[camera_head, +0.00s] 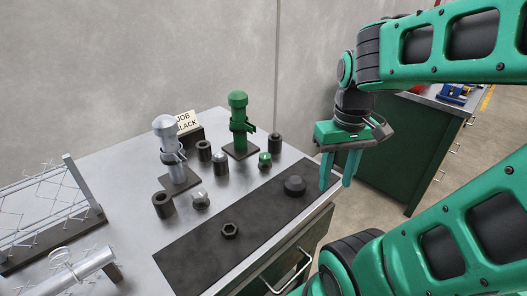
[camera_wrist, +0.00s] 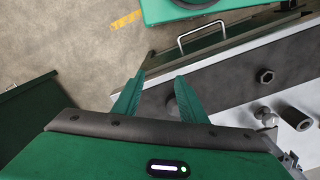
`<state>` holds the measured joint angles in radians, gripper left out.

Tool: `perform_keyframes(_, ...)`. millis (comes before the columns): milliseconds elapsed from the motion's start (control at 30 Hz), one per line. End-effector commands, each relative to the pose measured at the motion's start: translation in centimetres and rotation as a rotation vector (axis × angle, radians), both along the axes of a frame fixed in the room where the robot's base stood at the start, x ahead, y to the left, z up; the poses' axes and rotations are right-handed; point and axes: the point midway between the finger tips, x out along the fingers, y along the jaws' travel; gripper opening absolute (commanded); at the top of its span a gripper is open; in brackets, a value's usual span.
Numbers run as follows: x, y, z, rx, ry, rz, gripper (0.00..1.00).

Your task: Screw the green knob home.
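The small green knob (camera_head: 265,159) sits on the bench top in the head view, right of the base of the green post with a clamp (camera_head: 238,125). I cannot make the knob out in the wrist view. My gripper (camera_head: 336,182) hangs fingers down at the bench's right edge, right of the knob and well apart from it. Its two green fingers are apart with nothing between them, as the wrist view (camera_wrist: 158,98) also shows. A grey post (camera_head: 165,150) stands left of the green one.
Dark sleeves (camera_head: 163,204) and silver knobs (camera_head: 200,200) stand around the posts. A black mat (camera_head: 200,255) bears a hex nut (camera_head: 229,230) and a round dark piece (camera_head: 294,185). A card (camera_head: 187,121) reads "JOB BLACK". A wire mesh frame (camera_head: 45,225) is at left.

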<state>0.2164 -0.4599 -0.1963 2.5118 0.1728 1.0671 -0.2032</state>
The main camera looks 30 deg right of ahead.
Motion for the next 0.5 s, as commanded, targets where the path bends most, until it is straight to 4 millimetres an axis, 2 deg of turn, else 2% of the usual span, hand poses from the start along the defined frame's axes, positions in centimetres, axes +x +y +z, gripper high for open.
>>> perform_keyframes(300,10.6,0.2,3.1,-0.015,0.011,0.827,0.38)
perform_keyframes(500,17.4,1.4,4.0,-0.009,0.014,1.375,0.38)
